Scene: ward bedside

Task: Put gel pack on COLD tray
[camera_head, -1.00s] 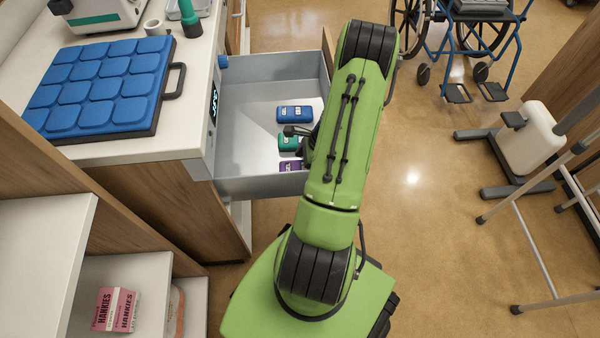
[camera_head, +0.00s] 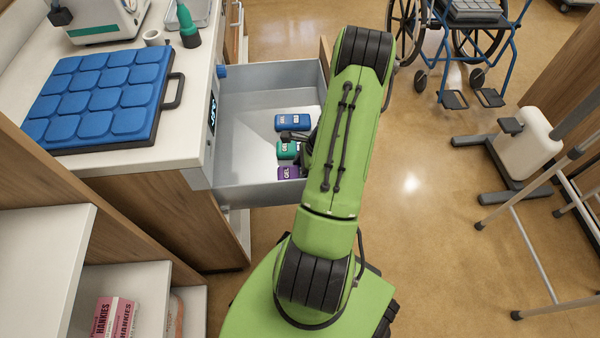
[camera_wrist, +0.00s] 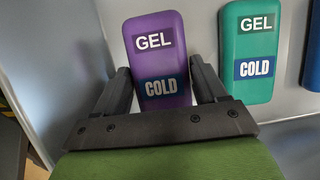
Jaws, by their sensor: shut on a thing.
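A purple gel pack (camera_head: 288,173), labelled GEL and COLD, is at the near end of the open drawer (camera_head: 245,120). In the wrist view the purple pack (camera_wrist: 158,62) stands between the two dark fingers of my gripper (camera_wrist: 162,78), which is shut on it. In the head view my gripper (camera_head: 304,148) is largely hidden behind my green arm. A green gel pack (camera_head: 287,150), also marked COLD in the wrist view (camera_wrist: 249,50), lies beside it. I can read no COLD label on any tray; a blue quilted slab with a dark handle (camera_head: 98,98) lies on the counter.
A blue pack (camera_head: 293,122) lies further back in the drawer. The grey drawer walls stand around the packs. A wheelchair (camera_head: 455,45) and walking frame (camera_head: 540,225) stand to the right.

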